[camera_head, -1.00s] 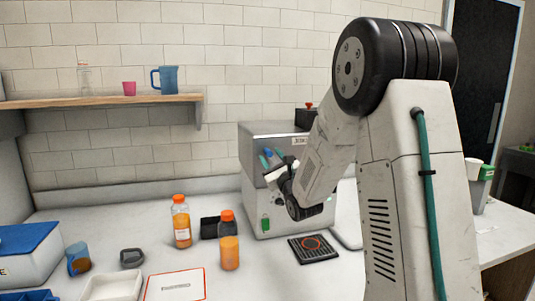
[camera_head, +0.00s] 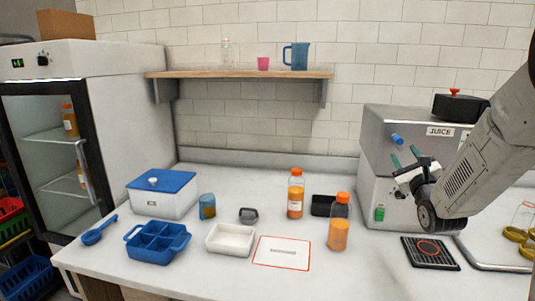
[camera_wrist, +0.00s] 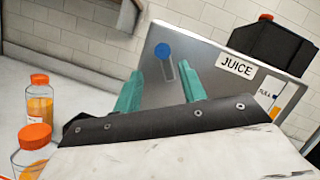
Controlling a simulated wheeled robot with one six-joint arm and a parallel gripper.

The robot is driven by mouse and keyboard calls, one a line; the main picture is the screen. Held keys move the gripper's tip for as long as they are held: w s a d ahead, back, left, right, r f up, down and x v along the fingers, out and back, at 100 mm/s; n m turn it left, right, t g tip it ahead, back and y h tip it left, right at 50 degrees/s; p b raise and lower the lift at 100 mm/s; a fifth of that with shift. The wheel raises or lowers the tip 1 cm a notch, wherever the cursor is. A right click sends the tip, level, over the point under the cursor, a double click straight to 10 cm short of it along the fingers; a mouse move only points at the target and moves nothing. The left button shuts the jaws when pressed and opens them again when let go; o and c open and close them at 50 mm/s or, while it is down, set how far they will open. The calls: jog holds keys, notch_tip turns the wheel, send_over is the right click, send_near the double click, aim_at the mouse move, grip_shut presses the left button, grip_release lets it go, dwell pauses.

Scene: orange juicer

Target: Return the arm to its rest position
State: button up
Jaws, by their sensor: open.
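My gripper (camera_head: 404,160) is in front of the grey juicer (camera_head: 386,130), at the right in the head view. Its two teal fingers are apart, with nothing between them. In the wrist view my gripper (camera_wrist: 160,92) shows the same open fingers, with the juicer's front (camera_wrist: 205,62), its JUICE label and its blue lever (camera_wrist: 163,52) beyond them. The gripper looks a little apart from the juicer, though the gap is hard to judge. A black drip tray with a red ring (camera_head: 430,252) lies on the counter below the arm.
Two orange-capped juice bottles (camera_head: 295,198) (camera_head: 339,232) stand left of the juicer. A white tray (camera_head: 230,240), a blue caddy (camera_head: 157,243) and a blue-lidded box (camera_head: 163,195) lie further left. A shelf (camera_head: 235,74) hangs above. The glass-door fridge (camera_head: 85,140) is at far left.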

jog(key=s+f+n+g, duration=0.5)
jog(key=f+n+g, duration=0.55)
jog(key=f, duration=0.25)
jog(key=s+a+r+n+g+y, duration=0.1)
jog(key=s+a+r+n+g, duration=0.1)
jog(key=s+a+n, duration=0.4)
jog(key=s+a+r+n+g, duration=0.3)
jog(key=s+a+n, duration=0.3)
jog(key=s, duration=1.1)
jog(key=s+a+r+n+g+y, duration=0.1)
jog(key=s+a+r+n+g, duration=0.2)
jog(key=s+a+n, duration=0.4)
jog(key=shift+s+n+g+y, duration=0.3)
jog(key=shift+s+n+g, duration=0.4)
jog(key=shift+s, duration=1.65)
